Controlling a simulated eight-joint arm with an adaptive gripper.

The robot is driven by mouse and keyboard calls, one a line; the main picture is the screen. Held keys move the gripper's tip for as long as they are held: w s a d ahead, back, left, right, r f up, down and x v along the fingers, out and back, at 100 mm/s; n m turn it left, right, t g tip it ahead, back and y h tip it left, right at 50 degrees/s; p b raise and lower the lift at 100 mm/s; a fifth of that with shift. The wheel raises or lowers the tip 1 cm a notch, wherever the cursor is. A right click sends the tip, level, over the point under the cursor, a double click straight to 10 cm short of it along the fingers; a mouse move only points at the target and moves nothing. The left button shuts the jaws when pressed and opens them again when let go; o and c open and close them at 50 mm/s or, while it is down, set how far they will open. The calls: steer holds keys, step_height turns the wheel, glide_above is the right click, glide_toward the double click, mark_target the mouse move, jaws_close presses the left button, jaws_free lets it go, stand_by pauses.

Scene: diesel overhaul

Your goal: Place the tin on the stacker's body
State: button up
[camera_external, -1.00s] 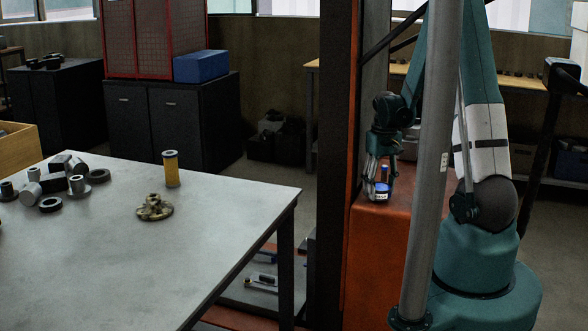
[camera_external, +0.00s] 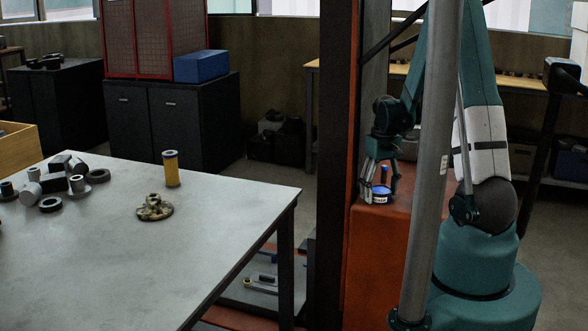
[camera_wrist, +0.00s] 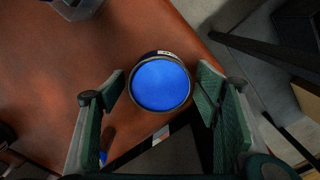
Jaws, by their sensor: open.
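The tin (camera_external: 380,197), a short round can with a blue top, sits upright on the orange top of the stacker's body (camera_external: 384,250), near its left edge. In the wrist view the tin (camera_wrist: 161,84) shows its round blue face and dark rim between my fingers. My gripper (camera_external: 379,188) is open around the tin, one finger on each side. The wrist view shows my gripper (camera_wrist: 162,88) with a gap between each finger and the tin. The tin's underside is hidden.
A grey table (camera_external: 120,260) at left holds a yellow cylinder (camera_external: 171,169), a flanged part (camera_external: 154,208) and several metal parts. A grey pole (camera_external: 430,170) crosses in front of my arm. A grey container (camera_wrist: 78,8) stands on the orange surface in the wrist view.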

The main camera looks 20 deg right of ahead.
steer(key=shift+r, duration=0.15)
step_height(320, 180, up, 12)
steer(key=p, duration=0.2)
stand_by(0.8)
steer(key=shift+r, duration=0.1)
stand_by(0.5)
step_height(320, 180, up, 13)
steer(key=t, duration=0.3)
glide_above(367, 187)
steer(key=s+a, duration=0.7)
steer(key=s+a+r+t, duration=0.2)
steer(key=s+a+r, duration=0.1)
steer(key=s, duration=0.3)
steer(key=s+a+r+t, duration=0.2)
steer(key=s+a+r, duration=0.2)
steer(key=s+a, duration=0.1)
steer(key=shift+s+r, duration=0.25)
steer(key=shift+s, duration=0.55)
